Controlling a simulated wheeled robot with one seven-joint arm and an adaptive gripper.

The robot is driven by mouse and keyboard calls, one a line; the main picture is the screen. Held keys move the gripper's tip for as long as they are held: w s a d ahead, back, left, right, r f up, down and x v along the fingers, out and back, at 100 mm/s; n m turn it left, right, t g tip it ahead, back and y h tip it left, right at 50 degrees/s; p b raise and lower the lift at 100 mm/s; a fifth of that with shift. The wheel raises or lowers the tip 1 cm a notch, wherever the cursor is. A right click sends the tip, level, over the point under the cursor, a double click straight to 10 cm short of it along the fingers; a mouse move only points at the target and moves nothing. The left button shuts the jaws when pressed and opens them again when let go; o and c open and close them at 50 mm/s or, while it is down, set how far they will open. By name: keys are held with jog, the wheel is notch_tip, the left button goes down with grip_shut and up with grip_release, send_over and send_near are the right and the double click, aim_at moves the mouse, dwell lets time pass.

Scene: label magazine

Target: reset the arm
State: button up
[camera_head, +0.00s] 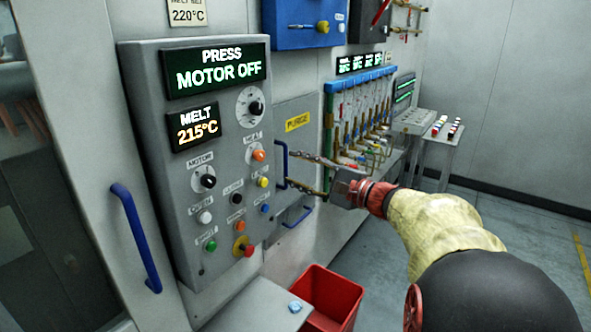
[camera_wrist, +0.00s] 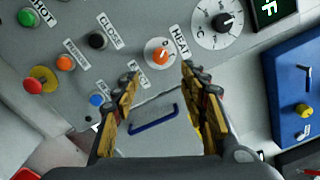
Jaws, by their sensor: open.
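My gripper (camera_head: 306,176) reaches in from the right in the head view, in front of the grey control panel (camera_head: 222,110) and the purge door beside it. Its two fingers are apart with nothing visible between them. In the wrist view my gripper (camera_wrist: 158,88) also shows open, its yellow and dark fingers spread. The orange heat button (camera_wrist: 159,57) and the blue purge door handle (camera_wrist: 154,118) show between and beyond the fingers. I cannot tell whether a finger touches the door or its handle.
A red bin (camera_head: 334,294) stands on the floor below, beside a grey ledge (camera_head: 243,306) with a small blue item. A small table (camera_head: 443,140) stands farther back. Floor at the right is clear.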

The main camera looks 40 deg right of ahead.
dwell(0.3)
jog(key=s+a+f+n+g, duration=0.2)
jog(key=s+a+f+g, duration=0.15)
jog(key=f, duration=0.25)
jog(key=s+a+f+n+g+h, duration=0.1)
jog(key=s+a+f+n+g, duration=0.15)
jog(key=s+a+f, duration=0.35)
jog(key=s+a+f+n+g, duration=0.2)
jog(key=s+f+g, duration=0.2)
jog(key=f, duration=0.3)
jog(key=s+a+n+g+h, duration=0.1)
jog(key=s+a+n+h, duration=0.2)
jog(key=s+n, duration=0.3)
jog(key=s+a+n+g+h, duration=0.25)
jog(key=s+a+n, duration=0.2)
jog(key=s, duration=0.35)
jog(key=a, duration=0.1)
jog(key=a+r+n+t, duration=0.1)
jog(key=a, duration=0.1)
jog(key=a+r+n+t, duration=0.1)
jog(key=shift+w+a+r+y+p, duration=0.15)
jog(key=shift+r+y+p, duration=0.1)
jog(key=shift+p, duration=0.15)
